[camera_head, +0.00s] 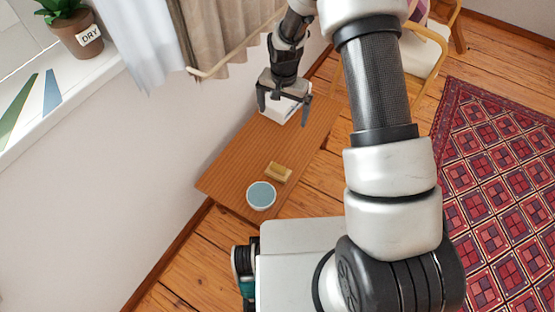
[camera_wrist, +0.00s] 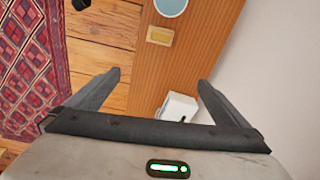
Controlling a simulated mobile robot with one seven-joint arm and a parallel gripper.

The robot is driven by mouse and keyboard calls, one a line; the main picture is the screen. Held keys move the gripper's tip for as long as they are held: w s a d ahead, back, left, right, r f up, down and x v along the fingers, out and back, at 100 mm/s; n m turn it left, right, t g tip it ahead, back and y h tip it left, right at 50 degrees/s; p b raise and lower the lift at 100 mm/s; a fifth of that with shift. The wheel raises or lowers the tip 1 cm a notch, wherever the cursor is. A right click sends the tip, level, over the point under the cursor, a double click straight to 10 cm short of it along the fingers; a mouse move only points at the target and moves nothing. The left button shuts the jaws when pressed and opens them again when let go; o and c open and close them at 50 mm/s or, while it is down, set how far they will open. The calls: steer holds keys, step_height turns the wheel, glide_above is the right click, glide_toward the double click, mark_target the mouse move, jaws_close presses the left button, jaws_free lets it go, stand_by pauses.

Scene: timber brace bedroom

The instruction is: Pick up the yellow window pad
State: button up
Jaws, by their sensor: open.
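The yellow window pad (camera_head: 278,172) is a small yellow block lying flat on the wooden bench (camera_head: 240,160), close beside a round white dish with a blue inside (camera_head: 261,195). The pad also shows in the wrist view (camera_wrist: 160,36), near the top and just below the dish (camera_wrist: 171,7). My gripper (camera_head: 283,108) is open and empty, above the far end of the bench, apart from the pad. In the wrist view its two fingers (camera_wrist: 160,80) are spread wide.
A white box (camera_head: 282,104) stands at the bench's far end under my gripper, partly hidden by it; it also shows in the wrist view (camera_wrist: 177,107). A white wall (camera_head: 130,160) and curtain (camera_head: 220,35) border the bench's left side. A red patterned rug (camera_head: 500,190) lies right.

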steer(key=m+g+b, duration=0.1)
steer(key=b, duration=0.1)
glide_above(278, 167)
step_height(278, 167, down, 17)
step_height(278, 167, down, 11)
steer(key=b, duration=0.3)
steer(key=shift+s+a, duration=0.1)
steer(key=shift+s, duration=0.05)
steer(key=shift+d+f+b, duration=0.2)
steer(key=shift+f+b, duration=0.85)
steer(key=shift+f, duration=1.8)
steer(key=shift+c, duration=0.3)
steer(key=c, duration=1.1)
steer(key=shift+w+r, duration=0.15)
steer(key=shift+w, duration=0.05)
steer(key=shift+c, duration=0.2)
step_height(278, 167, up, 10)
steer(key=p, duration=0.3)
